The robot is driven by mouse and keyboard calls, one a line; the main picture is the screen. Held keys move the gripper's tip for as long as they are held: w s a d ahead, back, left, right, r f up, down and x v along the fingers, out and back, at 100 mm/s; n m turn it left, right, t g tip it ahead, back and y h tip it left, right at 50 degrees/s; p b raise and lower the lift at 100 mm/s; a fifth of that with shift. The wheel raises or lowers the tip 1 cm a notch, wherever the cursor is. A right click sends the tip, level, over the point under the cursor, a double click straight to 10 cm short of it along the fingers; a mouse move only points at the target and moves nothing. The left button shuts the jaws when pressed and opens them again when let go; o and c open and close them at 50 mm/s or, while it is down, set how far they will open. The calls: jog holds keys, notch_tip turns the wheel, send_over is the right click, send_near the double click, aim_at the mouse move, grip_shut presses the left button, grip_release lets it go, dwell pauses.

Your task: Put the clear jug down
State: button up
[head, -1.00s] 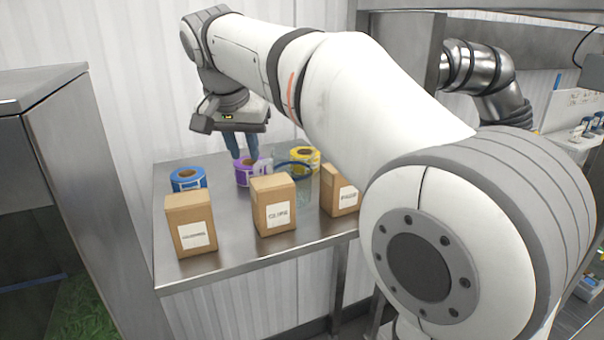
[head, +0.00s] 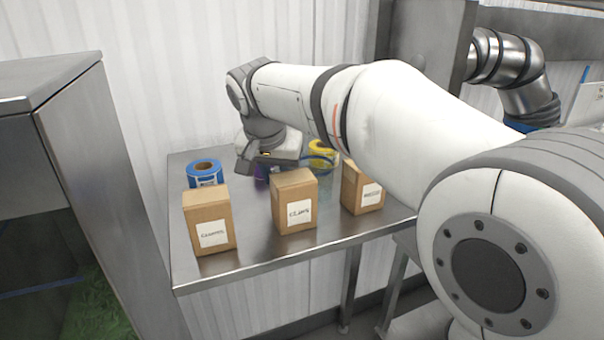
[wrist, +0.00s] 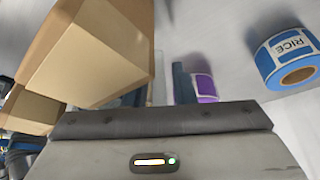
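The clear jug (head: 323,160), with a dark blue rim, stands on the steel table behind the boxes, mostly hidden by the middle box and my arm. A blue-rimmed shape at the wrist view's left edge may be the jug. My gripper (wrist: 158,92) is low over the table, left of the jug in the head view and behind the middle box. Its two blue fingers are apart in the wrist view, with a gap between them. I see no jug clearly between them. The fingertips are hidden in the head view.
Three labelled cardboard boxes, left (head: 207,218), middle (head: 294,202) and right (head: 362,188), line the table's front. The middle box (wrist: 95,55) is close to my fingers. A blue roll (head: 204,174), a purple roll (wrist: 205,86) and a yellow roll (head: 322,147) stand behind.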

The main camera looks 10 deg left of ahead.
jog(key=shift+w+f, duration=0.2)
jog(key=shift+f, duration=0.25)
grip_shut()
jog(key=shift+r, duration=0.2)
